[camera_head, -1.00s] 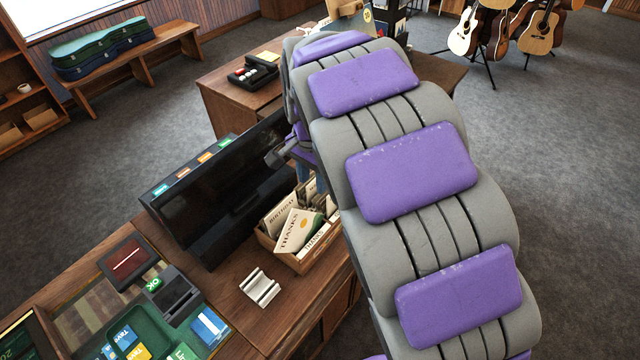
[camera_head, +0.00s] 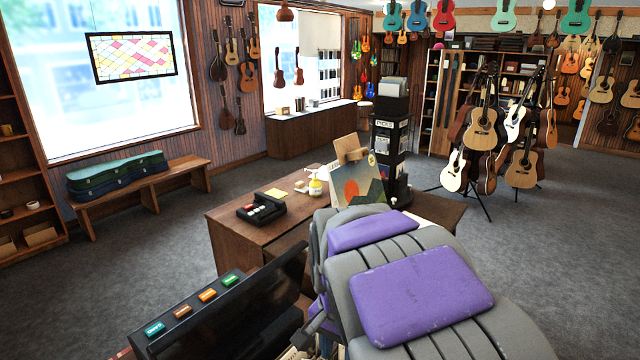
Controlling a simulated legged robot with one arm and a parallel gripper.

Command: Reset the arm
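My grey arm with purple pads rises from the bottom right and reaches forward beside the black monitor. My gripper (camera_head: 318,322) shows only in part, at the arm's far end near the bottom of the view. The arm hides most of it, and I cannot see whether its fingers are apart or together. I see nothing clearly held.
The black monitor (camera_head: 235,318) stands close at the lower left. Beyond it a wooden desk (camera_head: 228,222) bears a black card terminal (camera_head: 262,210) and a pump bottle (camera_head: 315,184). A guitar stand (camera_head: 490,205) is at the right. Grey carpet (camera_head: 565,225) is clear at the right.

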